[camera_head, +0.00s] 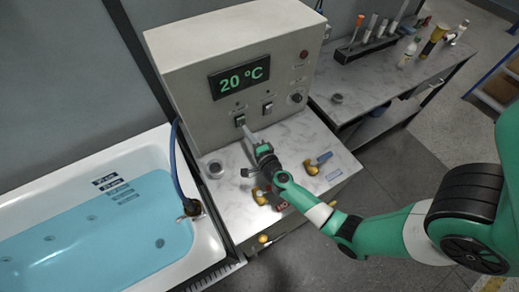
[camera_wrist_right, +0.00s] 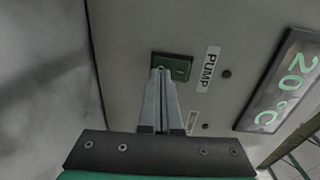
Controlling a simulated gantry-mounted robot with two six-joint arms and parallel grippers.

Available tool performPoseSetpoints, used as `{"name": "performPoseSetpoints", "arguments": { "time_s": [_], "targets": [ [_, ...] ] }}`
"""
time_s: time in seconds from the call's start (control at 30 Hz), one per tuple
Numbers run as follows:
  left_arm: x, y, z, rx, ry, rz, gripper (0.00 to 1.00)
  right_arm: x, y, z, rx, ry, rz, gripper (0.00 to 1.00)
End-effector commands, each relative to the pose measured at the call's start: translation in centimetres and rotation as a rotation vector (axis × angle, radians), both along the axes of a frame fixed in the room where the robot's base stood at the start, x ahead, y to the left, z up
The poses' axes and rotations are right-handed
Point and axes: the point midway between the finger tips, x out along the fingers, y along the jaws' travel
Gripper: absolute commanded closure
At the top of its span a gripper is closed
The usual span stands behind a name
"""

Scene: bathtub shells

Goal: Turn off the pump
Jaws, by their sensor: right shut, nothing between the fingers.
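The pump switch (camera_wrist_right: 182,68) is a dark rectangular switch beside the PUMP label (camera_wrist_right: 208,69) in the right wrist view. In the head view it is the left switch (camera_head: 239,119) on the front of the grey control box (camera_head: 185,70), below the display. My right gripper (camera_head: 244,128) is shut and empty, its fingers pointing at this switch. In the right wrist view the closed fingertips (camera_wrist_right: 160,71) overlap the switch's left part. I cannot tell whether they touch it, nor the switch's position. My left gripper is in neither view.
The display (camera_head: 240,80) reads 20 °C. A second switch (camera_head: 267,107) and a knob (camera_head: 296,97) sit to the right. Valves with yellow fittings (camera_head: 313,168) stand on the marble ledge (camera_head: 290,140). A water-filled bathtub (camera_head: 205,240) is at left.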

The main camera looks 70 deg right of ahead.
Motion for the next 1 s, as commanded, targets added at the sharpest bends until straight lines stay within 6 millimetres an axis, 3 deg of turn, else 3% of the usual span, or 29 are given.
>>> {"name": "performPoseSetpoints", "arguments": {
  "time_s": [0.5, 0.7, 1.0],
  "targets": [
    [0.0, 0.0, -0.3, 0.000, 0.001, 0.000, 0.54, -7.9, 6.8, -1.9, 0.002, 0.003, 0.012, 1.00],
    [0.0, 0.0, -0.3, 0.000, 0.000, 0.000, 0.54, -9.0, 7.5, -2.0, 0.001, 0.000, 0.008, 1.00],
    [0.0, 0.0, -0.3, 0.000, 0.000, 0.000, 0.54, -9.0, 7.5, -2.0, 0.001, 0.000, 0.008, 1.00]
  ]
}}
